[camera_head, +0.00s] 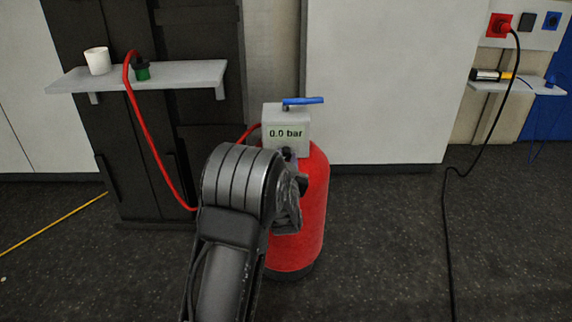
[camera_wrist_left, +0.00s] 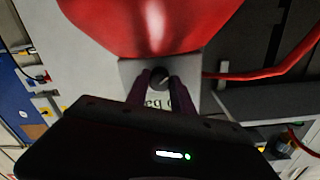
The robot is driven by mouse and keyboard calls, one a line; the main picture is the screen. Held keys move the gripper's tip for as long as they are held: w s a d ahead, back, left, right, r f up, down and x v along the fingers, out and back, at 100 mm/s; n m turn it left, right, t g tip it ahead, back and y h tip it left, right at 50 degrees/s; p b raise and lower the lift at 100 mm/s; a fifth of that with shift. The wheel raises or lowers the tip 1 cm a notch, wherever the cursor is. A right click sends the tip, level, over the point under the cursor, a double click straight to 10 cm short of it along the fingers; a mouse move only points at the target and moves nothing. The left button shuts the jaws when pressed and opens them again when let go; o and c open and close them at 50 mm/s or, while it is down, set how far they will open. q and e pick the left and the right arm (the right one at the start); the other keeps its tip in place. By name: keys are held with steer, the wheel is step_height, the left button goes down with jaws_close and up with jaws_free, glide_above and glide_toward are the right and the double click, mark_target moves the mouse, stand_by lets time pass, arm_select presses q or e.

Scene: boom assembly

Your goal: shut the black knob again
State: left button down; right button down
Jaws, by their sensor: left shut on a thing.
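A red tank (camera_head: 305,215) stands on the dark floor with a pale box on top (camera_head: 300,119) that reads "0.0 bar". The black knob (camera_wrist_left: 158,77) is on the box's face, below the display. My left gripper (camera_wrist_left: 159,82) is shut on the knob, one finger on each side of it. In the head view my left arm comes up from below and hides most of the knob and the tank's left side. The wrist view sees the box and tank upside down. My right gripper is in neither view.
A blue lever (camera_head: 304,101) sits on top of the box. A red hose (camera_head: 150,130) runs from the left shelf (camera_head: 190,76), which holds a white cup (camera_head: 97,61), toward the tank. A black cable (camera_head: 448,230) hangs at the right.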

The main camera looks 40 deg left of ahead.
arm_select(q)
steer(key=shift+f+n+b, duration=0.1)
steer(key=shift+n+b, duration=0.5)
steer(key=shift+n, duration=0.5)
steer(key=c, duration=1.1)
jaws_free()
steer(key=p+v, duration=0.2)
steer(key=v, duration=0.5)
steer(key=shift+s+d, duration=0.25)
steer(key=shift+s, duration=0.05)
